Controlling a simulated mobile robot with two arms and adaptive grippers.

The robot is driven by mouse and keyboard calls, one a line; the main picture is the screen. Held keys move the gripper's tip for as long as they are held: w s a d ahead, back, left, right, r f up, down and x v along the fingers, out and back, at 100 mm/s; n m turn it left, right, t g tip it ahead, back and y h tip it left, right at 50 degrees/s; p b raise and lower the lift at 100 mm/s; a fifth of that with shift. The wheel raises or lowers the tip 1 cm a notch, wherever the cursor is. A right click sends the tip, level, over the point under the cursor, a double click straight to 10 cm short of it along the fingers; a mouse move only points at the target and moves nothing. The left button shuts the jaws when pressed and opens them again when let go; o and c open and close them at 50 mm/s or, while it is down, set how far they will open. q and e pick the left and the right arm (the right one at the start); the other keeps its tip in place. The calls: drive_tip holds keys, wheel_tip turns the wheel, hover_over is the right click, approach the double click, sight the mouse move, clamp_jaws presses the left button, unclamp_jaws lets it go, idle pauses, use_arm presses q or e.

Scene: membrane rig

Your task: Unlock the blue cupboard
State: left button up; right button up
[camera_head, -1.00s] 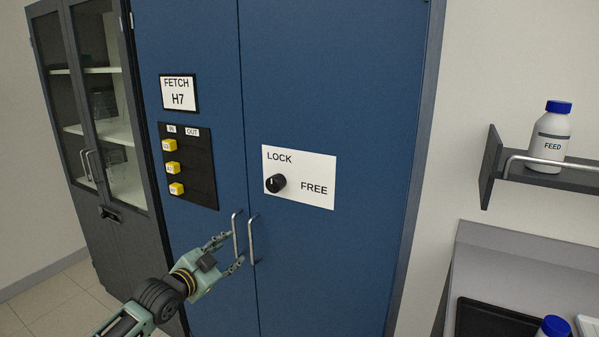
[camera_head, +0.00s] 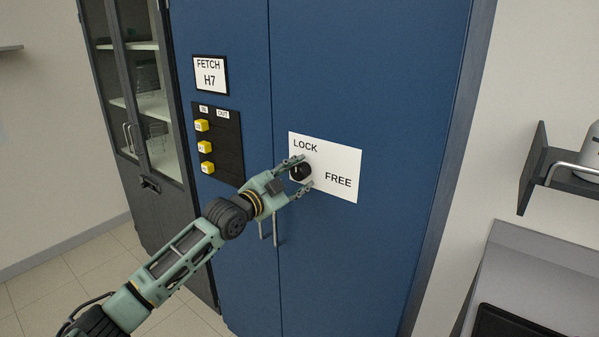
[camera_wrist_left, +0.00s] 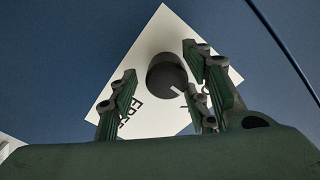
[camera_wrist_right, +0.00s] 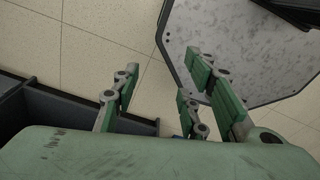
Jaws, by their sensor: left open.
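The blue cupboard (camera_head: 400,80) has a white plate (camera_head: 345,160) marked LOCK and FREE. A round black knob (camera_head: 300,173) sits on the plate. It also shows in the left wrist view (camera_wrist_left: 164,75), where its white mark points toward the LOCK lettering. My left gripper (camera_head: 306,171) is open at the knob, with one finger above and one below it in the head view. I cannot tell whether the fingers touch it. Two upright door handles (camera_head: 276,228) are below the left wrist. My right gripper (camera_wrist_right: 163,60) shows only in its own wrist view, open and empty.
A FETCH H7 sign (camera_head: 210,75) and a black IN/OUT board (camera_head: 228,150) with yellow tags are on the left door. A glass-fronted cabinet (camera_head: 150,120) stands left. A wall shelf (camera_head: 560,185) and a grey worktop (camera_head: 535,265) are right.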

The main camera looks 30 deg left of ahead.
use_arm(q)
drive_tip(key=shift+w, duration=0.3)
use_arm(e)
drive_tip(key=shift+w+d+r, duration=0.1)
drive_tip(key=shift+w+r, duration=0.1)
drive_tip(key=shift+w, duration=0.45)
drive_tip(key=shift+s, duration=0.1)
use_arm(q)
drive_tip(key=c, duration=0.6)
drive_tip(key=shift+f, duration=0.1)
drive_tip(key=c, duration=0.4)
drive_tip(key=shift+c, duration=0.2)
use_arm(e)
drive_tip(key=shift+s, duration=0.4)
